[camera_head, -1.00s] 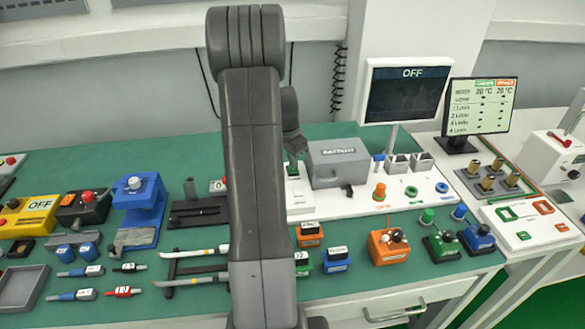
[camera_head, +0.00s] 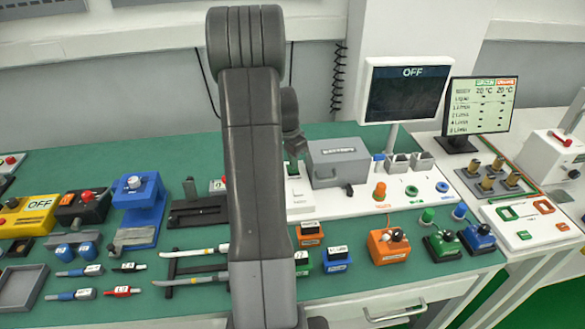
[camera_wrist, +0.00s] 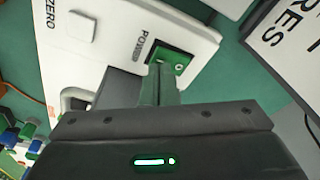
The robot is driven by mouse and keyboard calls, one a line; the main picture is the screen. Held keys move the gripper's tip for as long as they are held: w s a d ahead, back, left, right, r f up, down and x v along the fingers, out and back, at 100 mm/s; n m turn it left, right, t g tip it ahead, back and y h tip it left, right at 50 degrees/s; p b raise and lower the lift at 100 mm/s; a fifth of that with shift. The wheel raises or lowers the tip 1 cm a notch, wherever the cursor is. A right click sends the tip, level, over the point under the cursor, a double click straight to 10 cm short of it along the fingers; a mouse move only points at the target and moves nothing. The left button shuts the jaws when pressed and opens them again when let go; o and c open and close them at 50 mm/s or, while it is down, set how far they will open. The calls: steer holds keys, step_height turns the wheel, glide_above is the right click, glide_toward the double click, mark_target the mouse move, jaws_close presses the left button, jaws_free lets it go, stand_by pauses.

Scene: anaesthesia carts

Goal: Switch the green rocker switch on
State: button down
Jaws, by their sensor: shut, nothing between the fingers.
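The green rocker switch (camera_wrist: 184,62) sits in a white panel beside the word POWER in the wrist view. A small white ring mark shows on its right part; which way it is tipped I cannot tell. My gripper (camera_wrist: 162,68) is shut and empty. Its fingertips are at the switch and cover its left and lower part; whether they touch it is unclear. The white panel (camera_wrist: 120,28) also carries a pale square button (camera_wrist: 82,27) near the word ZERO. In the head view my arm hides the switch and the fingertips.
In the head view, a grey box (camera_head: 338,163) stands right of my arm. A monitor (camera_head: 408,92) reading OFF stands behind it. Two pale cable-like tools (camera_head: 195,252) lie left of my arm. Orange, green and blue switch boxes (camera_head: 388,244) line the front right.

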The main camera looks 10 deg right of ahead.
steer(key=shift+f+b, duration=0.45)
steer(key=shift+f, duration=0.25)
steer(key=shift+r, duration=0.15)
steer(key=shift+r+p, duration=2.1)
steer(key=shift+r, duration=1.35)
steer(key=shift+f, duration=0.1)
steer(key=shift+f+b, duration=2.15)
steer(key=shift+f, duration=1.4)
steer(key=shift+r, duration=0.15)
steer(key=shift+r, duration=0.15)
